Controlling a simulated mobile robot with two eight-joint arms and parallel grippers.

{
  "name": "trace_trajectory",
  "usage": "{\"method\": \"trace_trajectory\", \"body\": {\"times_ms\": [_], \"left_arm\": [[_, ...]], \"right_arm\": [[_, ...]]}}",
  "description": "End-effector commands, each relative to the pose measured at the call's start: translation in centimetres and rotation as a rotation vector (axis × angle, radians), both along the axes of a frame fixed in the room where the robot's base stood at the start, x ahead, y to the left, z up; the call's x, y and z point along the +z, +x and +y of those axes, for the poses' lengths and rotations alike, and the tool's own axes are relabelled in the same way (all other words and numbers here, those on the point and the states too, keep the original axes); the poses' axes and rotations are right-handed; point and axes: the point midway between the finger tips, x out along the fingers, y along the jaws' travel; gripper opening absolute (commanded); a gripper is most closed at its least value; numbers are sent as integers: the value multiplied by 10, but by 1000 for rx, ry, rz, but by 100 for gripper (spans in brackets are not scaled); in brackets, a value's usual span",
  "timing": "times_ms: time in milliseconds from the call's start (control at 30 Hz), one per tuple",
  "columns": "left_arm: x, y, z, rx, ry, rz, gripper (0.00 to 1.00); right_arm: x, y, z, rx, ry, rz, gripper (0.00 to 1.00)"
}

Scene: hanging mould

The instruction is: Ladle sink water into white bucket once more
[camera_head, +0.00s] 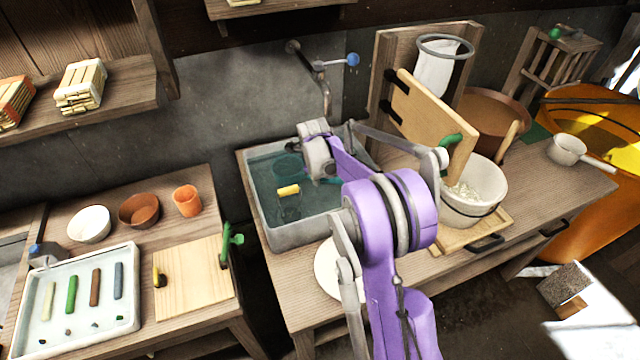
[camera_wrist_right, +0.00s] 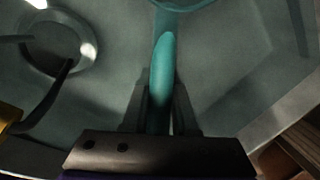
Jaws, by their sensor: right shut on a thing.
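The grey sink (camera_head: 292,238) holds water and stands in the middle of the head view. My right gripper (camera_head: 328,180) reaches into it and is shut on the handle of a teal ladle. In the right wrist view the teal handle (camera_wrist_right: 161,85) runs between the two fingers (camera_wrist_right: 160,108), and part of the ladle's bowl shows at the top edge. In the head view the ladle bowl (camera_head: 287,167) is inside the sink; I cannot tell how full it is. The white bucket (camera_head: 470,205) stands on the counter right of the sink, with whitish contents. My left gripper is out of view.
A yellow-handled thing (camera_head: 289,190) lies in the sink. A faucet (camera_head: 326,92) rises behind it. A white round plate (camera_head: 328,270) lies in front of the sink. A white saucepan (camera_head: 566,149) sits far right.

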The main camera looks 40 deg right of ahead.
Motion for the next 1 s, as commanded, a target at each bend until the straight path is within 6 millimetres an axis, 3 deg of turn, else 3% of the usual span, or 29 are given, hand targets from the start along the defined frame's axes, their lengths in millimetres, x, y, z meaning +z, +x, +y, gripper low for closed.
{"method": "trace_trajectory", "body": {"times_ms": [433, 1000], "left_arm": [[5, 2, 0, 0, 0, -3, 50], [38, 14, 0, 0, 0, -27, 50]], "right_arm": [[9, -1, 0, 0, -1, -4, 0], [62, 0, 0, 0, 0, -5, 0]]}}
